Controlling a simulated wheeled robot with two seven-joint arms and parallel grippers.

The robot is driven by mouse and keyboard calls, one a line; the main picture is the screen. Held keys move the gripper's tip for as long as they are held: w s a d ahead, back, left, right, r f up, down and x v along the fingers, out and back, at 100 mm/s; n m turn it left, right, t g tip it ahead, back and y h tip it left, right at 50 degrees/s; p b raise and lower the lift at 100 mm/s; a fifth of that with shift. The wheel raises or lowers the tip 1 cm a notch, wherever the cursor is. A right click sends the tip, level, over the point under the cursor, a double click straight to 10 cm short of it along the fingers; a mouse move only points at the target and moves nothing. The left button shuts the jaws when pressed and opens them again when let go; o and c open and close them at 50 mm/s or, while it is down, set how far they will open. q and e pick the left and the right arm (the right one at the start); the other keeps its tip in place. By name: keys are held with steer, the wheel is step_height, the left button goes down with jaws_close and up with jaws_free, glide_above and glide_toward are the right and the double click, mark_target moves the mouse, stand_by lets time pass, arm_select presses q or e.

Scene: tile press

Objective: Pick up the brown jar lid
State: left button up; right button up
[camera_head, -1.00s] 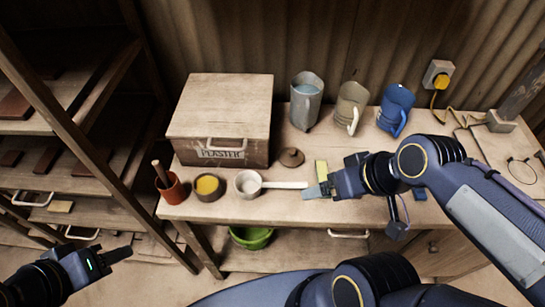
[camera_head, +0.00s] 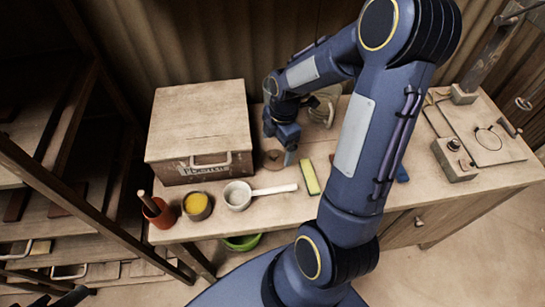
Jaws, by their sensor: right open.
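The brown jar lid (camera_head: 271,161) lies on the workbench just right of the plaster box, partly hidden by my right gripper. My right gripper (camera_head: 287,158) points down over the lid's right side, with its fingertips close to it. It is open with nothing visible between its fingers. I cannot tell from this view whether a finger touches the lid. My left gripper (camera_head: 68,297) shows only as a dark piece at the bottom left edge, far from the bench, and its jaws cannot be read.
The wooden plaster box (camera_head: 200,125) stands left of the lid. A beige pitcher (camera_head: 326,103) stands behind my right arm.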

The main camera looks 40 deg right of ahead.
mark_target(274, 153)
steer(key=f, duration=0.4)
steer(key=shift+w+a+f+p, duration=0.15)
steer(key=shift+a+f+p, duration=0.05)
steer(key=shift+a+p, duration=0.2)
steer(key=shift+c, duration=0.2)
steer(key=c, duration=1)
steer(key=shift+r, duration=0.15)
